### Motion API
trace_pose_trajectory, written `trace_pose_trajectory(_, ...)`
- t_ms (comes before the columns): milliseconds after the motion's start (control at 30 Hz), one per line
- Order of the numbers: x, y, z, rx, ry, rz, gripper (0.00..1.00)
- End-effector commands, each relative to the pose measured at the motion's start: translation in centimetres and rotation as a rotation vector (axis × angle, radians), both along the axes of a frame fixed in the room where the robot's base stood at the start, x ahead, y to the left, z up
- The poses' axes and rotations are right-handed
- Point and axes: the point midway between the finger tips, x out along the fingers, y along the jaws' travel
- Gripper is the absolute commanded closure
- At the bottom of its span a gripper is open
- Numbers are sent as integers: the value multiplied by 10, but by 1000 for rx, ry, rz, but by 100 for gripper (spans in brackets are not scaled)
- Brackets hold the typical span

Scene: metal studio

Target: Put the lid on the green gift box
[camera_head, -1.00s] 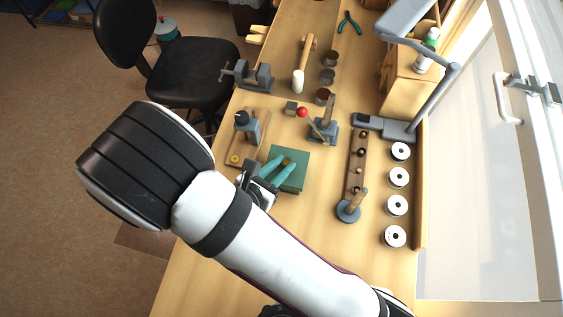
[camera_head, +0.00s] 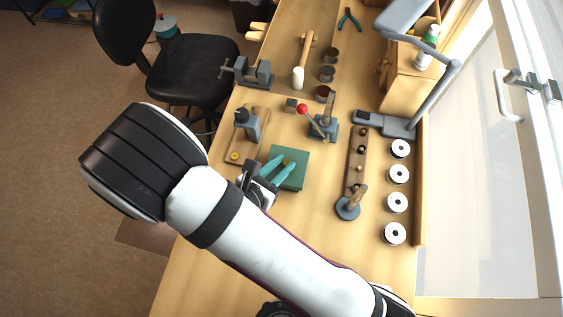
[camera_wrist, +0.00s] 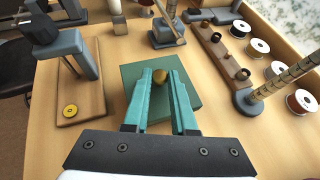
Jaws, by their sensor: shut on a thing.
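A green square lid (camera_wrist: 137,72) with a round gold knob (camera_wrist: 160,78) lies flat below my gripper in the wrist view. My gripper (camera_wrist: 161,73) has its two teal fingers on either side of the knob and is shut on it. In the head view the green square (camera_head: 300,158) shows around the fingers of my gripper (camera_head: 286,161). The green gift box's walls cannot be told apart from the lid here; the lid hides the inside, and I cannot tell whether lid and box touch.
A wooden board with a grey clamp (camera_head: 250,128) and a yellow disc stands to the left. A red-knobbed lever tool (camera_head: 322,127) stands behind. A strip with dark knobs (camera_head: 357,150) and a ring post (camera_head: 348,208) are to the right. The front of the bench is clear.

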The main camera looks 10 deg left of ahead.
Motion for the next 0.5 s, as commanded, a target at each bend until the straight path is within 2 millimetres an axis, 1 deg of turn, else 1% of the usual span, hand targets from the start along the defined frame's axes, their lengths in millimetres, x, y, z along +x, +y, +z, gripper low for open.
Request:
trace_pose_trajectory(67, 0, 0, 0, 0, 0, 0, 100)
trace_pose_trajectory(100, 0, 0, 0, 0, 0, 0, 74)
trace_pose_trajectory(167, 0, 0, 0, 0, 0, 0, 63)
trace_pose_trajectory(200, 0, 0, 0, 0, 0, 0, 55)
trace_pose_trajectory(300, 0, 0, 0, 0, 0, 0, 40)
trace_pose_trajectory(500, 0, 0, 0, 0, 0, 0, 40)
